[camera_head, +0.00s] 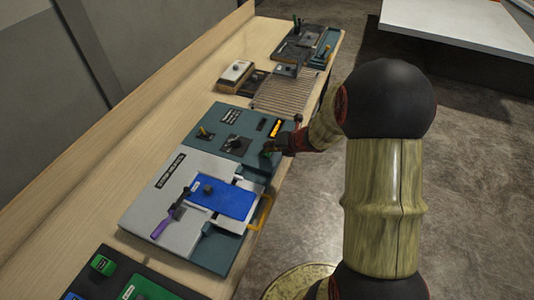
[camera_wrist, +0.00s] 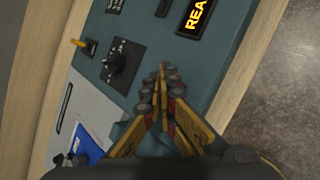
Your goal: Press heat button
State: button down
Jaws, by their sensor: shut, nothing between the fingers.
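The teal console panel (camera_head: 222,123) lies on the wooden bench, and it also fills the middle of the wrist view (camera_wrist: 150,30). A lit display (camera_head: 275,127) on it shows yellow letters starting "REA" in the wrist view (camera_wrist: 197,15). My gripper (camera_head: 270,149) is at the panel's right edge, below the display; in the wrist view (camera_wrist: 163,75) its fingertips are together and empty over the panel. A small green spot (camera_head: 267,154) shows at the fingertips in the head view; it may be the heat button, but I cannot read a label. Contact is not clear.
A black knob (camera_wrist: 120,65) and a yellow toggle (camera_wrist: 80,43) sit left of my fingers. A blue plate (camera_head: 222,197) and a purple-handled lever (camera_head: 167,219) are on the nearer grey panel. A ribbed board (camera_head: 286,95) lies beyond. Open floor is on the right.

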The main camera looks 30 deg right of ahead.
jog(key=shift+f+b, duration=0.3)
jog(key=shift+f, duration=0.15)
dwell(0.4)
dwell(0.3)
jog(key=shift+r+p, duration=0.85)
jog(key=shift+r, duration=0.15)
notch_tip(320, 180, up, 5)
jog(key=p, duration=0.4)
jog(key=shift+p, duration=0.4)
